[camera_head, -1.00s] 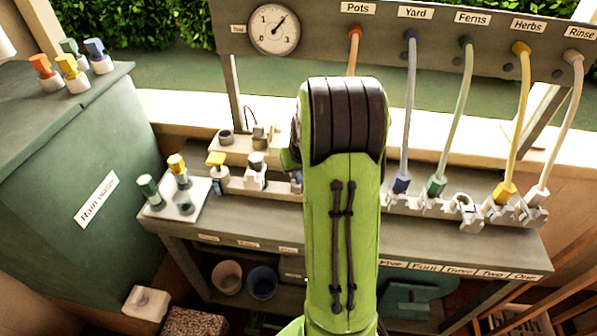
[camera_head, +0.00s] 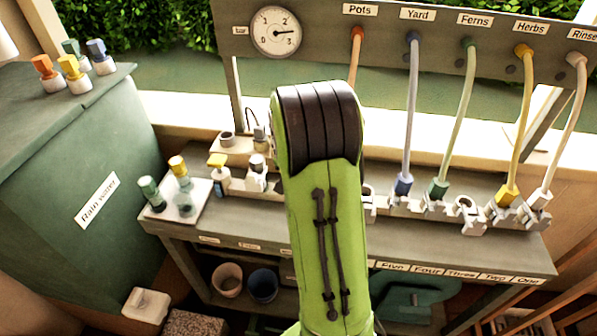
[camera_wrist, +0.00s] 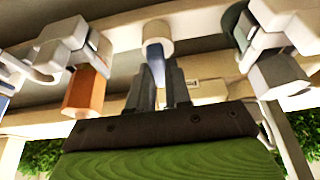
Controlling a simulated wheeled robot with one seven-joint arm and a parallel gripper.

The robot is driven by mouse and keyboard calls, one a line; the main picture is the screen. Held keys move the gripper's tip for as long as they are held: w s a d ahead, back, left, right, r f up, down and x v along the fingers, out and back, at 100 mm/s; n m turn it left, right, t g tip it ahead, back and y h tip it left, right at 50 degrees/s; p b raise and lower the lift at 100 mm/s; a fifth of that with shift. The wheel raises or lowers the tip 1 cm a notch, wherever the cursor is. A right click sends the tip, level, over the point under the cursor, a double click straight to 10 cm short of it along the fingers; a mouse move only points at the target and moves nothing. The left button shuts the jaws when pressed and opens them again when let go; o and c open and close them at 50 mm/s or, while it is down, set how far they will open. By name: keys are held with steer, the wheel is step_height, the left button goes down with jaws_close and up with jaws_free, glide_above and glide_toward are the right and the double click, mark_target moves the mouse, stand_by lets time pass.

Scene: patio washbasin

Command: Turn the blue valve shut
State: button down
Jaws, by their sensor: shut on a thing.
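In the wrist view, my gripper (camera_wrist: 160,88) has its two dark fingers closed around a blue-grey part below a round cream collar (camera_wrist: 155,30). This held part (camera_wrist: 156,65) looks like the blue valve, mostly hidden between the fingers. In the head view, my green arm covers the gripper and the held part. The pressure gauge (camera_head: 276,32) on the back board has its needle pointing right, near 3.
In the wrist view, an orange connector (camera_wrist: 85,92) is left of the fingers and a grey fitting (camera_wrist: 280,76) is right. Hoses, including the blue Yard hose (camera_head: 411,120), hang to fittings on the bench (camera_head: 420,235). A tray (camera_head: 160,211) holds loose parts at left.

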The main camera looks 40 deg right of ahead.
steer(key=c, duration=1.1)
jaws_free()
steer(key=shift+o, duration=0.2)
steer(key=p+v, duration=0.4)
steer(key=v, duration=1.1)
steer(key=shift+s+a+r, duration=0.15)
steer(key=shift+s+r, duration=0.05)
steer(key=shift+r, duration=0.15)
steer(key=s+a+r+n+t+y+p, duration=0.1)
steer(key=s+a+r+n, duration=0.2)
steer(key=a, duration=0.4)
steer(key=s+a+r+n+t+y+p, duration=0.1)
steer(key=s+a+r+n, duration=0.1)
steer(key=s+a+r, duration=0.35)
steer(key=s+a+f+n+t+y+p, duration=0.1)
steer(key=s+a+f+n, duration=0.1)
steer(key=s+a+n, duration=0.3)
steer(key=s+a, duration=0.2)
steer(key=a, duration=0.1)
steer(key=shift+s+a+f+n+y, duration=0.2)
steer(key=shift+s+a+n+y, duration=0.1)
steer(key=shift+s+a, duration=0.05)
